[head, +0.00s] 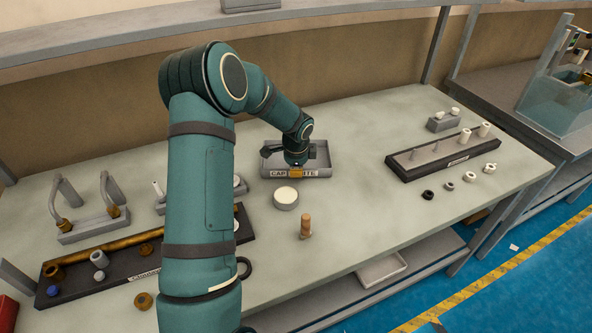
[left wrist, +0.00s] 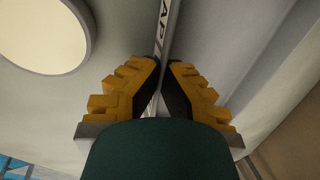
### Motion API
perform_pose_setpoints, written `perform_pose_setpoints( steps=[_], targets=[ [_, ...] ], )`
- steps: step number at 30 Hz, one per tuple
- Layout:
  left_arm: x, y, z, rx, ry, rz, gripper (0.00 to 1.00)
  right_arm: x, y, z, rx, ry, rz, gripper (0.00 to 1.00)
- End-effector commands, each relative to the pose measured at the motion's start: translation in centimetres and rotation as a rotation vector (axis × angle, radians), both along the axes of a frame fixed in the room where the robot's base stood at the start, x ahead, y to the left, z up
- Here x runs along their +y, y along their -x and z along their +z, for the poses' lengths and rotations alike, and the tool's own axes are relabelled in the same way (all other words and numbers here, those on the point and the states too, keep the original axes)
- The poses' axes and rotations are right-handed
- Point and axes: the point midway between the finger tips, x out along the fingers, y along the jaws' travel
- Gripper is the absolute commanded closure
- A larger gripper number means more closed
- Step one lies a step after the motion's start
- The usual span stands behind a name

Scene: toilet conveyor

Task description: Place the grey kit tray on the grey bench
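The grey kit tray (head: 322,158) is a shallow open box at the middle back of the grey bench (head: 370,215), with a white label partly hidden by my gripper. It looks level; I cannot tell whether its underside touches the bench. My left gripper (head: 296,172) points down at the tray's front wall. In the left wrist view, its yellow and black fingers (left wrist: 164,66) close on either side of the tray's thin wall (left wrist: 168,28), with the tips against it. My right gripper is not in view.
A round white-topped piece (head: 286,196) stands just in front of the tray, with a brown peg (head: 305,226) nearer. A dark peg rack (head: 420,158) and small rings stand right. A dark tray of parts (head: 75,285) lies left.

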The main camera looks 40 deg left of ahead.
Motion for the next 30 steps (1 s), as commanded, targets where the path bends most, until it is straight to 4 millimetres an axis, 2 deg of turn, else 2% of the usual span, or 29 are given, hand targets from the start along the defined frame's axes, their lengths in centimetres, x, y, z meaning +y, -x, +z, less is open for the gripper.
perform_pose_setpoints(
  steps=[5, 8, 9, 20, 23, 30],
  targets=[
    [0.0, -0.1, 0.1, -0.003, -0.001, 0.001, 1.00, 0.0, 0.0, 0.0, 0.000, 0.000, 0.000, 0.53],
    [0.0, 0.0, 0.0, -0.002, -0.001, 0.000, 0.67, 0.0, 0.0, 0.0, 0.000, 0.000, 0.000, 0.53],
    [0.0, 0.0, 0.1, -0.002, -0.001, 0.000, 0.66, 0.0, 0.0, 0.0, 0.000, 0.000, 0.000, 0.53],
    [0.0, 0.0, 0.7, -0.003, -0.001, 0.001, 0.66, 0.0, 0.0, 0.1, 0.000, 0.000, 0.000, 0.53],
    [-0.2, 0.2, 1.9, -0.004, -0.001, 0.000, 0.66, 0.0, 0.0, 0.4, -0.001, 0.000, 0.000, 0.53],
    [-0.9, 1.0, 6.7, -0.007, -0.001, 0.000, 0.66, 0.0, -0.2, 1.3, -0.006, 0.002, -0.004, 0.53]
  ],
)
